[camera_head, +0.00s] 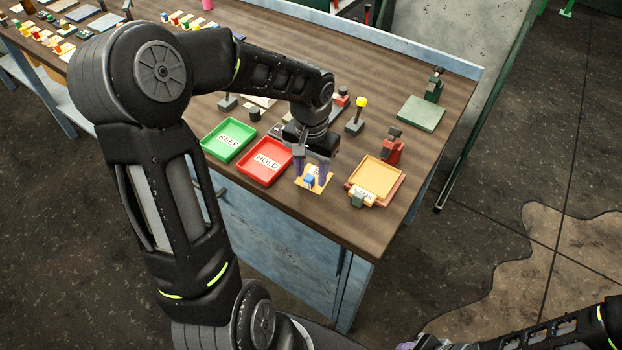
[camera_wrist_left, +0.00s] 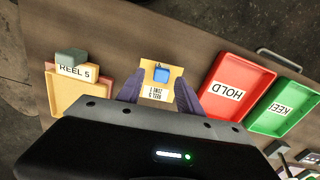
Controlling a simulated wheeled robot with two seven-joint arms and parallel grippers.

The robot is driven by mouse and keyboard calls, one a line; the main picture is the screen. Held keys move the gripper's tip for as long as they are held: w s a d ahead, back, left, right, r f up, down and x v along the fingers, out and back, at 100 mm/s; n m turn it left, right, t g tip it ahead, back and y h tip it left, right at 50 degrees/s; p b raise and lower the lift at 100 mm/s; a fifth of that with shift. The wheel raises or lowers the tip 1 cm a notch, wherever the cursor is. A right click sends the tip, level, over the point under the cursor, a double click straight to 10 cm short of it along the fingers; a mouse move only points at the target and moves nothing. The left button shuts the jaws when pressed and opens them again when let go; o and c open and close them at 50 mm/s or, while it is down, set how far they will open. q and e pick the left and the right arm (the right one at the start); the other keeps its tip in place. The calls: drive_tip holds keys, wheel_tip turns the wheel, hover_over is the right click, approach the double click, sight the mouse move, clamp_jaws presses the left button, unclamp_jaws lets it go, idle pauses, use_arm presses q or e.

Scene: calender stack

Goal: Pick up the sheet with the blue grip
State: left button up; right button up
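The sheet with the blue grip is a small yellow sheet (camera_head: 319,190) lying on the table near its front edge, right of the red HOLD tray. Its blue grip (camera_head: 309,180) stands up from it. In the left wrist view the sheet (camera_wrist_left: 155,92) carries a printed label, and the blue grip (camera_wrist_left: 162,75) shows between the fingers. My left gripper (camera_head: 311,176) is over the sheet, fingers pointing down, open, one finger on each side of the grip with gaps. My right gripper (camera_head: 425,342) shows only partly at the bottom edge of the head view; its fingers are unclear.
The red HOLD tray (camera_head: 249,172) and green KEEP tray (camera_head: 210,147) stand to the left. A stack of tan sheets (camera_head: 375,173) labelled REEL 5 lies to the right, with a red device (camera_head: 392,147) behind. A yellow-topped post (camera_head: 360,104) stands behind the gripper.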

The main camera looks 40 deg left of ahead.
use_arm(q)
clamp_jaws()
drive_tip(key=shift+r, duration=0.1)
idle(0.5)
wheel_tip(320, 180, up, 10)
drive_tip(key=b, duration=0.1)
idle(0.4)
idle(0.4)
